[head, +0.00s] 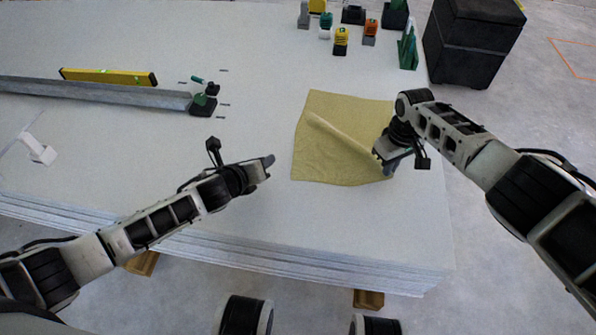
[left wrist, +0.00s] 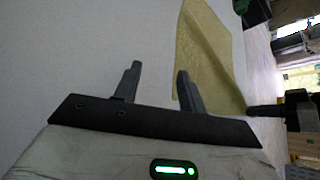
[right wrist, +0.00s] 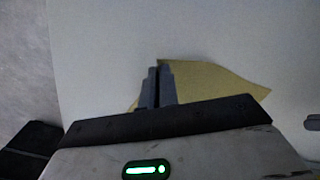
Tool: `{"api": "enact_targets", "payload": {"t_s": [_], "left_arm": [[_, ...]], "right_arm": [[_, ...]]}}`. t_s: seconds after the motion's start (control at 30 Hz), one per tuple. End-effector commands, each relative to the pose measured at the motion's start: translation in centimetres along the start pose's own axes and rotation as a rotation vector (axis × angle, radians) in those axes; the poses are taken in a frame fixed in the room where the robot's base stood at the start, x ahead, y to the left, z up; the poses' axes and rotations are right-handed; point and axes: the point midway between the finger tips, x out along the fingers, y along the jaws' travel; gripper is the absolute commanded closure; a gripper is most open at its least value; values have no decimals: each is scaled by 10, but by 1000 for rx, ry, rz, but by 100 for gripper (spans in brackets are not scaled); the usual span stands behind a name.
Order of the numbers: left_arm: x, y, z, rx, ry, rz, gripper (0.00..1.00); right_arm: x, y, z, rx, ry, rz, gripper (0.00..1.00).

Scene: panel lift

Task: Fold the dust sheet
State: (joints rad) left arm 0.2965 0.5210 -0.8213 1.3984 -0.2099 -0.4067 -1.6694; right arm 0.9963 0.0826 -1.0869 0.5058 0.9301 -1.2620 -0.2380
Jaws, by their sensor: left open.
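The yellow dust sheet (head: 335,160) lies on the pale panel stack near its right side. A raised ridge runs across it from the upper left toward my right gripper. My right gripper (head: 382,160) is at the sheet's right edge. In the right wrist view its fingers (right wrist: 160,70) are closed together, with the sheet (right wrist: 215,82) showing on both sides; the pinched part is hidden. My left gripper (head: 269,160) is open and empty, left of the sheet and apart from it. In the left wrist view the sheet (left wrist: 208,50) lies beyond its fingers (left wrist: 158,70).
The panel stack (head: 240,110) is clear around the sheet. A yellow level (head: 108,76), a metal rail (head: 90,92) and a green-handled tool (head: 204,98) lie at the left.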

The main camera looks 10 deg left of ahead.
Motion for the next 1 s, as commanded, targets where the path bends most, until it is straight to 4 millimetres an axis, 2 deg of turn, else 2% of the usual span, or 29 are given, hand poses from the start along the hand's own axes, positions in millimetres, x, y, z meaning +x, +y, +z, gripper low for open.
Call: {"api": "enact_targets", "payload": {"t_s": [0.03,0.13,0.23,0.37,0.57,1.0], "left_arm": [[-10,-4,-12,155,3,-54,59],[-27,-15,-29,403,-4,-152,59],[-38,-22,-41,560,-12,-218,59],[-43,-27,-48,650,-20,-256,59],[-25,-33,-49,656,-22,-260,59],[36,-47,-52,653,-23,-255,59]], "right_arm": [[0,0,0,0,0,0,100],[0,0,0,0,0,0,100],[0,0,0,0,0,0,100],[0,0,0,0,0,0,100],[0,0,0,0,0,0,100],[0,0,0,0,0,0,100]]}}
